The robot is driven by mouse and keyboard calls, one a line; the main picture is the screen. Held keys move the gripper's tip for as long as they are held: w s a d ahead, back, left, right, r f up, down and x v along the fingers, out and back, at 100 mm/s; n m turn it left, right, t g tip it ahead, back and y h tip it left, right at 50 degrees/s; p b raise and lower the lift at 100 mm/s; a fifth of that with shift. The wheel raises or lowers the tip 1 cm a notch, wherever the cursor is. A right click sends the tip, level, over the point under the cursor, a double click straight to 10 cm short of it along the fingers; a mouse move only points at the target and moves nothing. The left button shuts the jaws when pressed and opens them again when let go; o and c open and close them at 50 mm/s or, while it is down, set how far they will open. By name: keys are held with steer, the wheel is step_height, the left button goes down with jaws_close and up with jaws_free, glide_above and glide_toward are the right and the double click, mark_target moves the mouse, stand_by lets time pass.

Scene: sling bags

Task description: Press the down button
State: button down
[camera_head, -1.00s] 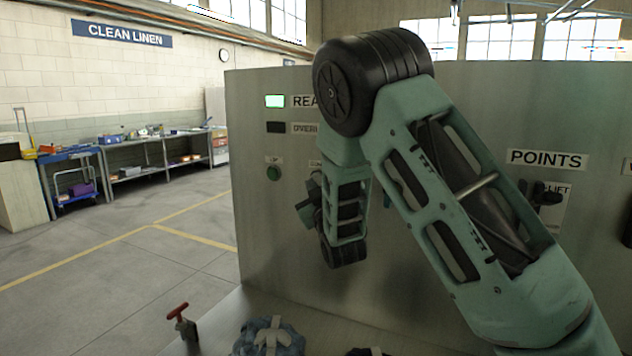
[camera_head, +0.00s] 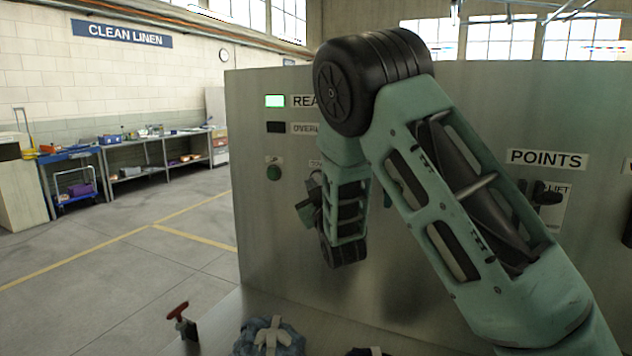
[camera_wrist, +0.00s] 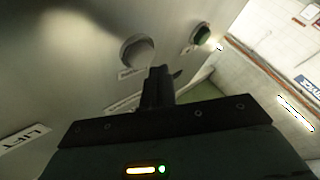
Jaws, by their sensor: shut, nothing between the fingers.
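A round pale grey button (camera_wrist: 138,52) in a collar sits on the metal panel in the wrist view, with a small unreadable label beside it. In the head view my arm hides this button, and only part of a label shows beside my wrist. My gripper (camera_wrist: 158,75) is shut and empty. Its fingertips appear just beside the lower right of the grey button; I cannot tell whether they touch it or the panel. A green button (camera_head: 274,173) under an "UP" label is left of my arm; it also shows in the wrist view (camera_wrist: 203,36).
The upright metal panel (camera_head: 255,230) fills the middle and right. A lit indicator (camera_head: 275,101) and a dark one (camera_head: 276,127) sit above the green button. A red-handled lever (camera_head: 180,315) and a blue bundle (camera_head: 268,338) are at the panel's foot. Open floor lies left.

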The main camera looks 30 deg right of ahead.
steer(key=shift+w+d, duration=0.1)
steer(key=shift+w+d+b, duration=0.15)
steer(key=shift+d+b, duration=0.1)
steer(key=shift+b, duration=0.1)
